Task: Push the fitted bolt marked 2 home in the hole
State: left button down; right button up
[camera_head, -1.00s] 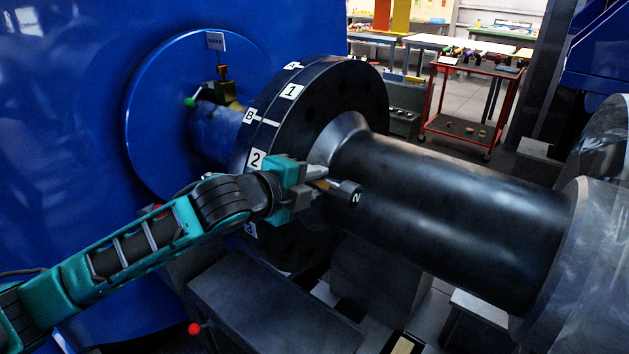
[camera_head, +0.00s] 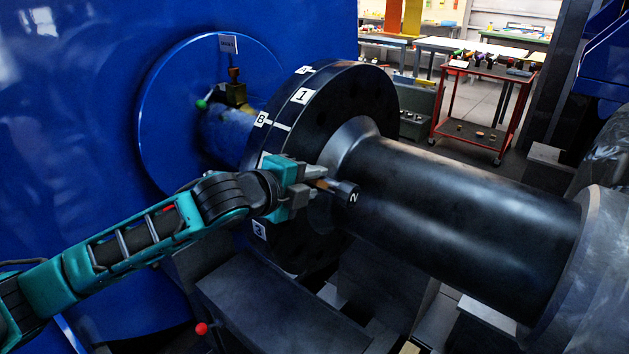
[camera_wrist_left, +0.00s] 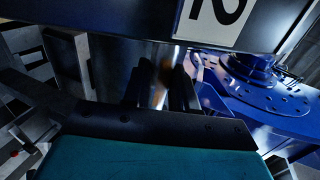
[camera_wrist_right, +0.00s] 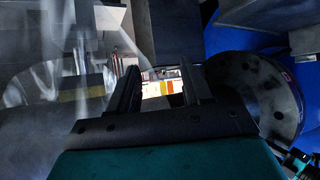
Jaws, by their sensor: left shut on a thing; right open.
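The black flange (camera_head: 355,88) has white number labels on its rim. The label 2 is mostly covered by my left gripper in the head view; a large 2 label (camera_wrist_left: 218,18) shows in the left wrist view. My left gripper (camera_head: 318,186) is shut on the bolt by its brownish shank. The bolt's dark head (camera_head: 347,193) carries a turned mark that reads as a 2 and stands out from the flange face, pointing right. The hole is hidden behind the gripper, so how deep the shank sits cannot be told. My right gripper (camera_wrist_right: 162,88) is open and empty.
A thick black shaft (camera_head: 460,215) runs right from the flange, close to the bolt head. A blue machine wall (camera_head: 70,110) stands at left. A dark block (camera_head: 275,310) lies below the flange. A red trolley (camera_head: 470,135) stands farther back.

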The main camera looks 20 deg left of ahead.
pick_arm(q)
jog(key=shift+w+a+r, duration=0.1)
jog(key=shift+w+a, duration=0.15)
jog(key=shift+a, duration=0.4)
jog(key=shift+w+a+r, duration=0.1)
jog(key=shift+w+a, duration=0.15)
jog(key=shift+a, duration=0.35)
jog(key=shift+w+a, duration=0.25)
jog(key=shift+a, duration=0.4)
jog(key=c, duration=0.9)
grip_release()
jog(key=shift+o, duration=0.4)
jog(key=shift+a+f, duration=0.1)
jog(key=shift+f, duration=0.25)
jog(key=b+v, duration=0.4)
jog(key=v, duration=0.9)
jog(key=shift+d+r, duration=0.25)
jog(key=shift+r, duration=0.1)
